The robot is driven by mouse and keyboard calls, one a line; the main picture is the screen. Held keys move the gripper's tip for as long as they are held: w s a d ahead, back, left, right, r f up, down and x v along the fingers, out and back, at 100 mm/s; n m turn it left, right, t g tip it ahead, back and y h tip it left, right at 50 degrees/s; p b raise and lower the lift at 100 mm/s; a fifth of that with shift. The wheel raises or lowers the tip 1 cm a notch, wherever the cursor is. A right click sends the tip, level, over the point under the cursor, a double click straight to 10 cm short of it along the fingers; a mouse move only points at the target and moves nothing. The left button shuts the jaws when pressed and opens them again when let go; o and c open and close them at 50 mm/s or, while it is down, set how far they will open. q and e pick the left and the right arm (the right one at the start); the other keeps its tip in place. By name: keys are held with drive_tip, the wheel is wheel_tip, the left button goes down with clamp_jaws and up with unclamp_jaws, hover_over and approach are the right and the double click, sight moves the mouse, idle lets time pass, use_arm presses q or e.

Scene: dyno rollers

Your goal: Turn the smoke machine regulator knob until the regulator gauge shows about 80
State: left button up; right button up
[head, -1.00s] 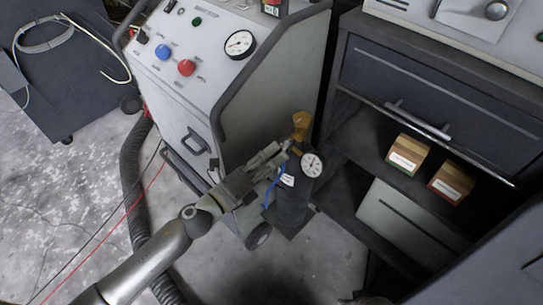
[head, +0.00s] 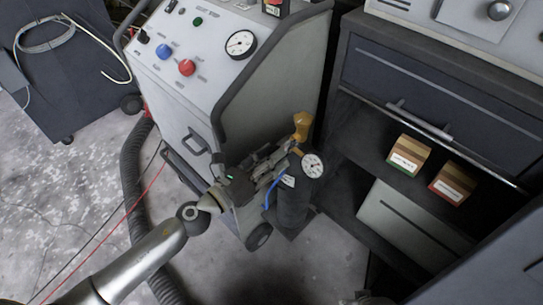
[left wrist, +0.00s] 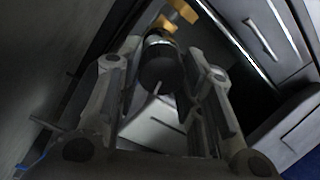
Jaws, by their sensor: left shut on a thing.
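The regulator gauge (head: 312,165) is a small white dial on top of a dark gas bottle (head: 292,208). Its needle is too small to read as a number. My left gripper (head: 287,156) reaches in from the left, just beside the gauge. In the left wrist view, a dark round knob (left wrist: 160,62) sits between the two fingers, and the gripper is shut on it. In the head view the gripper hides the knob. A brass valve (head: 301,126) stands above the regulator and also shows in the wrist view (left wrist: 178,16). My right gripper is not in view.
The grey smoke machine (head: 267,100), with a larger dial (head: 240,43) and red and blue buttons, stands behind the gripper. A dark cabinet (head: 440,90) with small boxes (head: 409,155) on its shelf is close on the right. A blue hose (head: 268,190) hangs by the bottle.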

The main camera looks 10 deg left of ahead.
use_arm(q)
drive_tip(key=shift+w+a+r, duration=0.15)
drive_tip(key=shift+w+r, duration=0.1)
drive_tip(key=shift+r, duration=0.1)
drive_tip(key=o, duration=0.8)
drive_tip(key=shift+c, duration=0.2)
drive_tip(key=shift+o, duration=1.2)
drive_tip(key=shift+f, duration=0.1)
drive_tip(key=shift+s+f, duration=0.1)
drive_tip(key=shift+v, duration=5.95)
